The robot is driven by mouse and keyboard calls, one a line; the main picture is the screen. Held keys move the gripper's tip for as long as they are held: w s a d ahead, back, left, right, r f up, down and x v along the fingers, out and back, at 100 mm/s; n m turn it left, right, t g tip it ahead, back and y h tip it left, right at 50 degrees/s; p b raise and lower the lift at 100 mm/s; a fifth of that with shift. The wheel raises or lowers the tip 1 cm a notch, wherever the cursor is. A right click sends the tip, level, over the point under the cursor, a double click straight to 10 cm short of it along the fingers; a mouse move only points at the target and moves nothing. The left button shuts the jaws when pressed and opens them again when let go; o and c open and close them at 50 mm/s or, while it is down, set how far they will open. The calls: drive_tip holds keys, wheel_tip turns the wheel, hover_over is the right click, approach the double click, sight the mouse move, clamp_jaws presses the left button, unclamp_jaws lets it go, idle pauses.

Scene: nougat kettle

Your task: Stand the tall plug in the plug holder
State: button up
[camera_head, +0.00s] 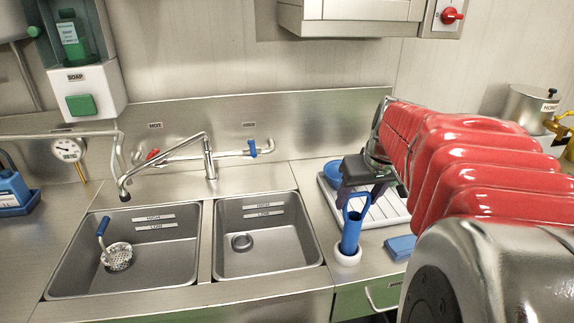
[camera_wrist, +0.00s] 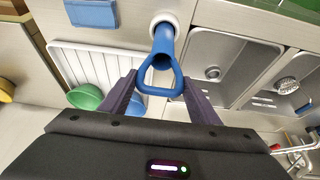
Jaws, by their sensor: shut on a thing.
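The tall plug (camera_head: 351,233) is a blue cylinder with a loop handle on top. It stands roughly upright, with its lower end at the white round plug holder (camera_head: 347,258) on the counter right of the sinks. My gripper (camera_head: 366,190) is at the loop handle, shut on it. In the wrist view my gripper (camera_wrist: 162,92) has one dark finger on each side of the blue tall plug (camera_wrist: 161,52). The white plug holder (camera_wrist: 164,20) shows as a ring around the plug's far end. How deep the plug sits inside is hidden.
Two steel sinks (camera_head: 207,262) lie left of the holder, one with a skimmer (camera_head: 116,256). A white ribbed drain tray (camera_head: 393,209) with a blue bowl (camera_head: 333,172) is behind the gripper. A blue block (camera_head: 400,247) lies to the right. A green bowl (camera_wrist: 86,97) shows in the wrist view.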

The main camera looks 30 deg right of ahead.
drive_tip(key=shift+f, duration=0.5)
drive_tip(key=o, duration=1.6)
drive_tip(key=v, duration=1.3)
drive_tip(key=shift+s+r, duration=0.1)
drive_tip(key=shift+r, duration=0.2)
drive_tip(key=shift+a, duration=0.1)
